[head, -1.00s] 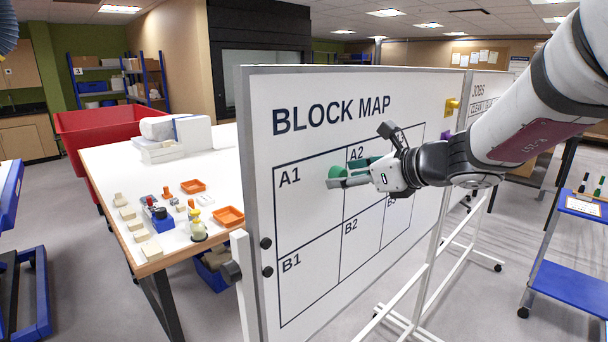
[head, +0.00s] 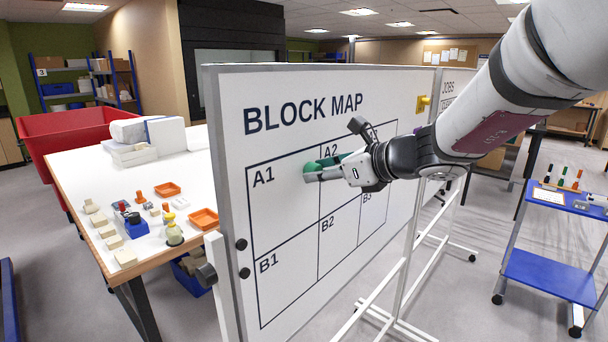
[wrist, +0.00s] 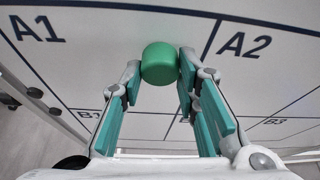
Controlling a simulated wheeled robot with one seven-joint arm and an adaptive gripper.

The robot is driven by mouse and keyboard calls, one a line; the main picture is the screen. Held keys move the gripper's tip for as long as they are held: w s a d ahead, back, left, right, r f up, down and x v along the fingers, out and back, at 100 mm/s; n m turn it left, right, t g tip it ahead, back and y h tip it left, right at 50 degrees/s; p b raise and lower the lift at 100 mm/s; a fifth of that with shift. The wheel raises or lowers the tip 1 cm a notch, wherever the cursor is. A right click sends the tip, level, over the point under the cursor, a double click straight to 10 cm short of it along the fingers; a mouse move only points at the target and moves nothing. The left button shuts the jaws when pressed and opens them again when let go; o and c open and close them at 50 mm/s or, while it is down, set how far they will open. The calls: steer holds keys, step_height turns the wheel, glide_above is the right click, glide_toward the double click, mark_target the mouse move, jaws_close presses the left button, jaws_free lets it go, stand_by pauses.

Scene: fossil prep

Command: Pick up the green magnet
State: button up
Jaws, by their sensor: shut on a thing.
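The green magnet (wrist: 160,62) is a round, knob-like piece at the whiteboard (head: 285,250) marked BLOCK MAP, in cell A1 close to the A1/A2 line. In the wrist view my gripper (wrist: 160,75) has a fingertip against each side of the magnet, shut on it. In the head view my gripper (head: 312,171) reaches in from the right at the board's face, and its fingers hide much of the magnet (head: 309,166). I cannot tell whether the magnet still touches the board.
A white table (head: 85,180) with small blocks and orange trays stands left, behind the board. A blue cart (head: 550,275) with markers stands right. Open floor lies between the board's stand and the cart.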

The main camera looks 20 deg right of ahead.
steer(key=r, duration=0.4)
steer(key=s+r, duration=0.1)
steer(key=r, duration=0.1)
steer(key=shift+d+r, duration=0.35)
steer(key=shift+d, duration=0.05)
steer(key=s+d, duration=1)
steer(key=s, duration=0.5)
steer(key=shift+s, duration=0.25)
steer(key=shift+w+d+f, duration=0.1)
